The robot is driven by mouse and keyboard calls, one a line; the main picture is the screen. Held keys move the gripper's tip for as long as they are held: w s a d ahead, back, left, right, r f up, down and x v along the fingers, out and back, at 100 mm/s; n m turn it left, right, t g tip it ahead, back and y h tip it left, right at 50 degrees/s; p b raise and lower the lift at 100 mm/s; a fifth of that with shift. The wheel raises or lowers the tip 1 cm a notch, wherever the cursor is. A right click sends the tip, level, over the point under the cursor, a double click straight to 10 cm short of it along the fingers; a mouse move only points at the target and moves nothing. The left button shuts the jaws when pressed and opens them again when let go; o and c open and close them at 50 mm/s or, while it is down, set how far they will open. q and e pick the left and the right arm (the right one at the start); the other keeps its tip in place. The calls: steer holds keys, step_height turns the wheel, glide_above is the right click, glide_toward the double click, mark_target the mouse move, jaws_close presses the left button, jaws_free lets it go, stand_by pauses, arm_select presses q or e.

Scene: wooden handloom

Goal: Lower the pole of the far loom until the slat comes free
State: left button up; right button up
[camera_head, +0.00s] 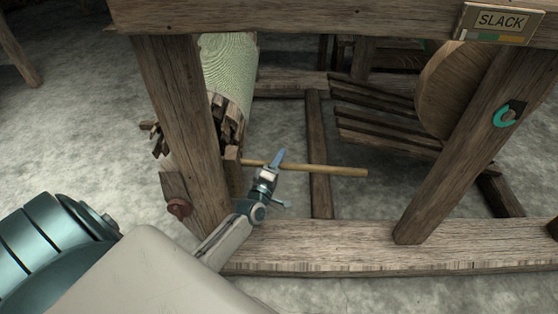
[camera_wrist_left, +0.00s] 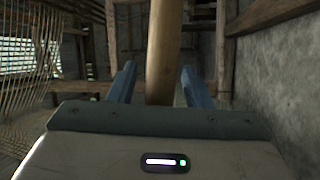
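A light wooden pole (camera_head: 325,170) sticks out to the right from a small block (camera_head: 232,165) at the loom's left post, nearly level. My left gripper (camera_head: 281,180) is at the pole, a little right of the block; one blue fingertip overlaps the pole. In the left wrist view the pole (camera_wrist_left: 163,45) runs between the fingers of the left gripper (camera_wrist_left: 160,78), with gaps beside it, so the gripper looks open. I cannot tell whether a finger touches the pole. The slat cannot be surely told from the other wooden pieces. My right gripper is out of view.
A cloth roll (camera_head: 229,65) with wooden teeth (camera_head: 228,120) lies behind the left post (camera_head: 175,90). A sign (camera_head: 492,22) reads SLACK on the upper beam. Dark boards (camera_head: 385,120) and a round wooden disc (camera_head: 448,90) are right. A lower beam (camera_head: 330,240) crosses in front.

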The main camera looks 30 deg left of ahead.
arm_select(q)
steer(key=s+d+f+p, duration=0.1)
steer(key=s, duration=0.9)
steer(key=shift+s+d+f+p, duration=0.25)
steer(key=shift+s+p, duration=0.05)
steer(key=shift+p, duration=0.05)
